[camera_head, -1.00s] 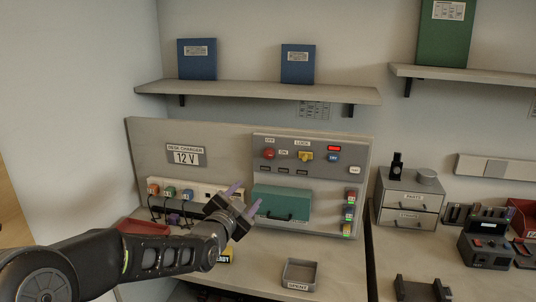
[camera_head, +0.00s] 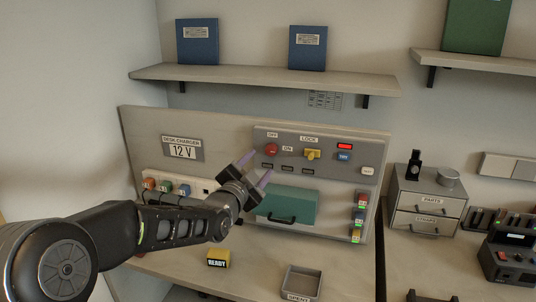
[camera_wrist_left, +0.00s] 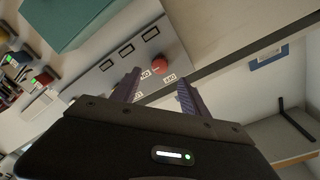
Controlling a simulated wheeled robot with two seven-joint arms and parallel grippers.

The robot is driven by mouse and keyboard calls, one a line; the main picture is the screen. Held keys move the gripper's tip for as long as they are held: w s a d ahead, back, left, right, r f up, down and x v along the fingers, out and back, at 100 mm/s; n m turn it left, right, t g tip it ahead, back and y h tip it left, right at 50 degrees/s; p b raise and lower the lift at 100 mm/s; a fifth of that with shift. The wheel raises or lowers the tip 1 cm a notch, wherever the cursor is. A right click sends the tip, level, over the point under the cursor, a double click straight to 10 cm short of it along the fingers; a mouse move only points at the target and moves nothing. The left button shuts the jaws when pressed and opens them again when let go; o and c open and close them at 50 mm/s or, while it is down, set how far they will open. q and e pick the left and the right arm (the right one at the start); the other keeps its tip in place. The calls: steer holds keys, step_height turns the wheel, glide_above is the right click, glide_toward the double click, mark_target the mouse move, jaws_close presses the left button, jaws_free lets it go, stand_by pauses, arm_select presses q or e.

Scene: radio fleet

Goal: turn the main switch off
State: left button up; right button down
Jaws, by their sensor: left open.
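The main switch, a red knob (camera_head: 271,150), sits on the grey panel (camera_head: 355,195) between an OFF label at upper left and an ON label at right. In the left wrist view the red knob (camera_wrist_left: 152,62) shows ahead, with its labels upside down. My left gripper (camera_head: 256,168) has its purple fingers open and empty, just below and left of the knob in the head view. In the left wrist view the fingers (camera_wrist_left: 159,80) lie either side of the knob's direction, apart from it. My right gripper is not in view.
A teal cover (camera_head: 288,206) with a black handle juts out below. A shelf (camera_head: 260,78) hangs above.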

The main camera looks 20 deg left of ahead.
mark_target(270, 151)
arm_select(q)
steer(key=w+p, duration=0.2)
steer(key=w, duration=0.5)
steer(key=shift+w+d, duration=0.1)
steer(key=shift+d, duration=0.05)
steer(key=shift+c, duration=0.5)
jaws_close()
